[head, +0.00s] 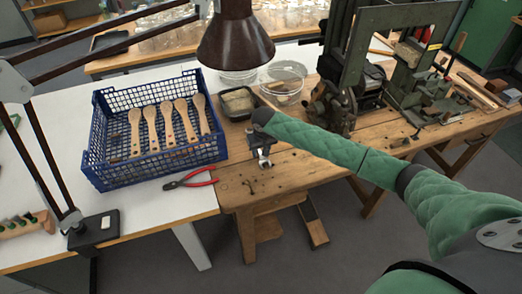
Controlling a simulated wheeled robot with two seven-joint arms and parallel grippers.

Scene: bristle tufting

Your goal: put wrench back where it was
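My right arm, in a green quilted sleeve, reaches in from the right over the wooden workbench (300,172). My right gripper (264,162) points down near the bench's front left part, close above or at its surface. Its fingers are small and dark, and I cannot tell whether they are open or shut. I cannot make out a wrench clearly. A small dark thing (250,187) lies by the gripper, too small to identify. My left gripper is not in view.
A blue basket (152,170) with several wooden brush handles stands on the white table (60,190). Red-handled pliers (191,179) lie before it. A dark tray (238,103), clear bowls (284,76) and green machine (345,65) are behind. A brown lamp (236,40) hangs overhead.

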